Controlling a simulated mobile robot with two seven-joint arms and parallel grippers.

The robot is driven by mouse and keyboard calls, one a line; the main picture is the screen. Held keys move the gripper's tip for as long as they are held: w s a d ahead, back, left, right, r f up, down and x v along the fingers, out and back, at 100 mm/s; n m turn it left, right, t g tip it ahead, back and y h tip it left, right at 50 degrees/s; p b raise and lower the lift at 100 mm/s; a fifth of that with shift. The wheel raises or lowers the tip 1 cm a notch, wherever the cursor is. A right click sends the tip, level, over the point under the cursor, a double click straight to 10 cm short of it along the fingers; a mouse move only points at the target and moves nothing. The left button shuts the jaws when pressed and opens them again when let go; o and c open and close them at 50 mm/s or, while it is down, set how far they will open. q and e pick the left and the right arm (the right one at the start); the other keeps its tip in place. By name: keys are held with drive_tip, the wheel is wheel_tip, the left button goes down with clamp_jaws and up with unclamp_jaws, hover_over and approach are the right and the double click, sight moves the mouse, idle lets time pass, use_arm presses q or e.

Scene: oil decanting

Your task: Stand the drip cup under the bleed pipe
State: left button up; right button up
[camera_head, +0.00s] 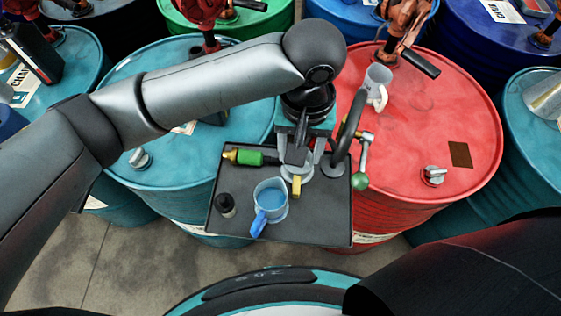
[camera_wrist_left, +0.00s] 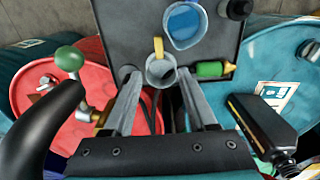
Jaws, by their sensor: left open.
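A small grey cup with a yellow handle, seemingly the drip cup (camera_head: 296,187), stands on the dark tray (camera_head: 325,225). It also shows in the left wrist view (camera_wrist_left: 160,73), between and just past my fingertips. My left gripper (camera_head: 297,153) is open above the cup, its two fingers apart in the wrist view (camera_wrist_left: 160,80); I cannot tell whether they touch it. A thick dark curved pipe (camera_head: 347,130), possibly the bleed pipe, rises right of the gripper, beside a green-knobbed lever (camera_head: 361,181). My right gripper is not in view.
A jug of blue liquid (camera_head: 270,193) stands close in front of the cup. The tray's front right is bare.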

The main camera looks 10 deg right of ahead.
use_arm(q)
drive_tip(key=b, duration=0.1)
approach(297, 182)
wheel_tip(297, 182, down, 5)
drive_tip(key=shift+f, duration=0.2)
drive_tip(key=shift+f+b, duration=0.6)
drive_tip(key=shift+f, duration=2.3)
drive_tip(key=shift+c, duration=0.3)
clamp_jaws()
